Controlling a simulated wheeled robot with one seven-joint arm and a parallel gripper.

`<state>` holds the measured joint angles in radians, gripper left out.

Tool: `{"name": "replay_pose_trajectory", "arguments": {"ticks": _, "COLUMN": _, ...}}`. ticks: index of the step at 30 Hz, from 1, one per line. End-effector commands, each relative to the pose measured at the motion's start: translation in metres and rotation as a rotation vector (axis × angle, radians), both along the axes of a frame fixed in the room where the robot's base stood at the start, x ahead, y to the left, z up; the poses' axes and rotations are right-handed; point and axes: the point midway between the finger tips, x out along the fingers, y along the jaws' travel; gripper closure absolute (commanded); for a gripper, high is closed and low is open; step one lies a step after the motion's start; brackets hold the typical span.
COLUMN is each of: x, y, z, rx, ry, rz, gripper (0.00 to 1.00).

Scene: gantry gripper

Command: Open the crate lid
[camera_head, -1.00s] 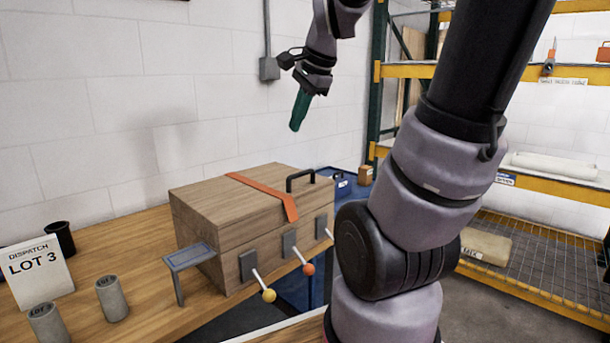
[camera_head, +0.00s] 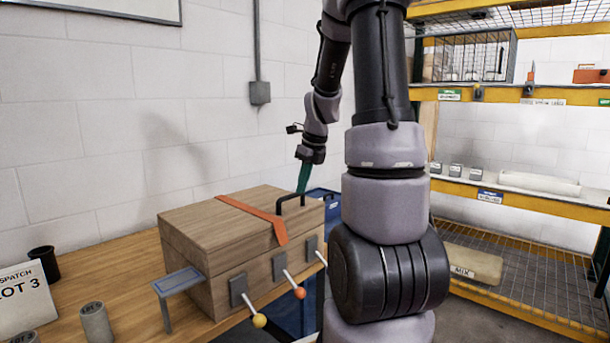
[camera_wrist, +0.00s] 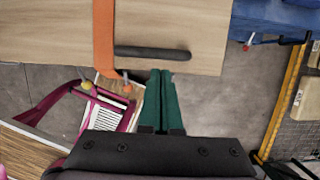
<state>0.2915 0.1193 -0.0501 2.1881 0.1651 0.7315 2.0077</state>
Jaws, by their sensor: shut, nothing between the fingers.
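The wooden crate (camera_head: 215,285) stands on the bench with its lid (camera_head: 205,228) down. A black bar handle (camera_head: 290,199) is on the lid's front right; it also shows in the wrist view (camera_wrist: 152,53). An orange strap (camera_head: 250,208) crosses the lid and hangs over the front. Levers with a yellow knob (camera_head: 259,320) and an orange knob (camera_head: 300,293) stick out from front plates; a third lever (camera_head: 320,258) is partly hidden by my arm. My gripper (camera_head: 302,190), with green fingers, is shut and empty, tips beside the handle; I cannot tell whether they touch it.
A small blue-topped stand (camera_head: 178,281) is at the crate's left. Grey cylinders (camera_head: 95,322), a black cup (camera_head: 45,262) and a LOT 3 sign (camera_head: 25,300) are on the bench (camera_head: 130,270). A blue bin (camera_head: 322,203) stands behind right. Yellow-beamed shelving (camera_head: 520,192) fills the right.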

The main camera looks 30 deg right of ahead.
Motion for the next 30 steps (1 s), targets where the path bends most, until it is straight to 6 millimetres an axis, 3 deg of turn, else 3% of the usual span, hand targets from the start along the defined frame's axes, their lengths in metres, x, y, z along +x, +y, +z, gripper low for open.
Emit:
{"name": "replay_pose_trajectory", "arguments": {"ticks": 4, "x": 0.006, "y": 0.003, "z": -0.023, "rx": 0.002, "ry": 0.003, "rz": 0.001, "gripper": 1.00}}
{"name": "replay_pose_trajectory", "arguments": {"ticks": 11, "x": 0.011, "y": 0.005, "z": -0.038, "rx": 0.000, "ry": -0.001, "rz": 0.001, "gripper": 1.00}}
{"name": "replay_pose_trajectory", "arguments": {"ticks": 23, "x": 0.012, "y": 0.005, "z": -0.037, "rx": -0.001, "ry": 0.001, "rz": 0.003, "gripper": 1.00}}
{"name": "replay_pose_trajectory", "arguments": {"ticks": 30, "x": 0.019, "y": 0.008, "z": -0.022, "rx": -0.020, "ry": 0.045, "rz": 0.006, "gripper": 1.00}}
